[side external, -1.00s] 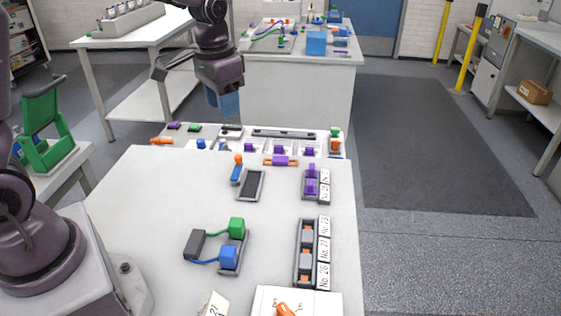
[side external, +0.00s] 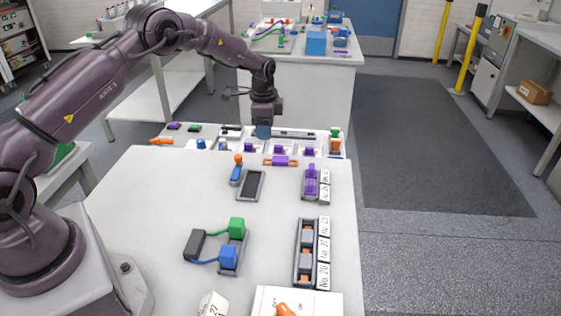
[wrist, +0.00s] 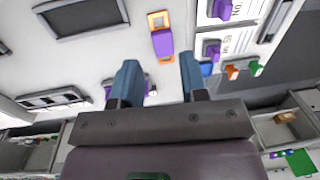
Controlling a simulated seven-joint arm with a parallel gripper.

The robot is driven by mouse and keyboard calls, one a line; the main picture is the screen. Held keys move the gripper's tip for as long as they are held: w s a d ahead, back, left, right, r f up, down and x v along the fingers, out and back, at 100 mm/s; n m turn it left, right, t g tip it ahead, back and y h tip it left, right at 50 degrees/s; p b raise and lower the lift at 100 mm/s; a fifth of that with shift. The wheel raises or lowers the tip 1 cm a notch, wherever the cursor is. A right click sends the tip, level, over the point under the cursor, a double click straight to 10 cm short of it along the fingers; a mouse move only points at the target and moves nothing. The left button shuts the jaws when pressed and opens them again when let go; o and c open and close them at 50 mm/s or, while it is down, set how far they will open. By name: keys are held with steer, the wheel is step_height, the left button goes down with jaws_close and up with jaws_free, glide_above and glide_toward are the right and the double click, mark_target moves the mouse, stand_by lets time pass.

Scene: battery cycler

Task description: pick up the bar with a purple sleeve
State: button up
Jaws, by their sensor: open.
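The bar with a purple sleeve (side external: 281,161) lies near the far edge of the white table, with orange ends showing on both sides of the sleeve. In the wrist view the bar (wrist: 162,41) appears just beyond the fingertips, between their lines. My gripper (side external: 263,133) is above and behind the bar, a little to its left in the side view. Its blue fingers are apart in the wrist view (wrist: 158,60), with nothing between them. The bar's height below the fingers is hard to judge.
Purple pieces (side external: 309,151) stand on a white fixture behind the bar. A dark tray (side external: 251,185) lies in front, beside a blue and orange piece (side external: 236,172). A rack with purple pieces (side external: 311,181) is at the right. Clear table lies between the trays.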

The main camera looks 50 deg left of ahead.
mark_target(267, 160)
steer(key=f, duration=0.9)
steer(key=shift+w+a+f, duration=0.25)
steer(key=shift+f, duration=0.15)
steer(key=c, duration=0.6)
